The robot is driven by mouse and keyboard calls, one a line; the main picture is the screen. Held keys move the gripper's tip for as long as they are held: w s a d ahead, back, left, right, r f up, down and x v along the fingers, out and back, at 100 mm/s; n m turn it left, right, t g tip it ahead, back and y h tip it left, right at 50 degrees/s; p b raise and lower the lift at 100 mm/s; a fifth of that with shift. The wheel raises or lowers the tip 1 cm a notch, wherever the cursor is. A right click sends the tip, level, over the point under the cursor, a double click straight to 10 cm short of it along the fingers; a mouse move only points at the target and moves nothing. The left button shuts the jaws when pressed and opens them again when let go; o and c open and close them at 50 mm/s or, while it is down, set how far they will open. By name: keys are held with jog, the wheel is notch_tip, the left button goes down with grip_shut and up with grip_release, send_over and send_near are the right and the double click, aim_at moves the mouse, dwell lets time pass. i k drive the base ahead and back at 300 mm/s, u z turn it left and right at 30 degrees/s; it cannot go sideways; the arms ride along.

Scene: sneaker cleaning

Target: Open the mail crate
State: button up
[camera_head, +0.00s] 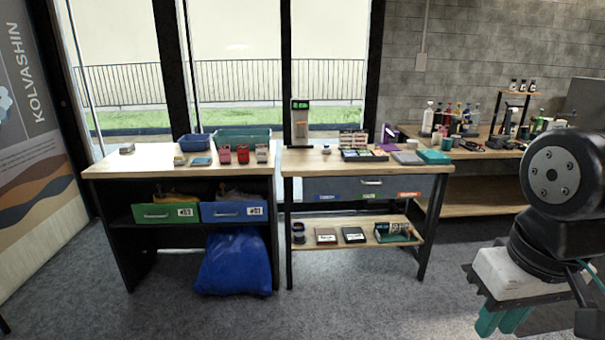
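No crate in view is clearly marked as a mail crate. Possible candidates are a teal crate (228,137) and a smaller blue bin (193,143) at the back of the left table. On the shelf below sit a green-fronted bin (152,214) and a blue-fronted bin (232,212), each with a handle and a number label; shoes show above their fronts. My gripper (503,320) is at the lower right, in front of and away from the tables. Its teal fingers point down, partly cut off by the frame edge; their spacing is unclear.
A blue bag (234,262) lies on the floor under the left table. The middle table (300,163) holds a screen device and small items, with a drawer (370,188) beneath. Bottles crowd the right-hand table (500,151). The grey floor in front is clear.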

aim_at(316, 188)
jog(key=i, duration=2.6)
jog(key=z, duration=0.6)
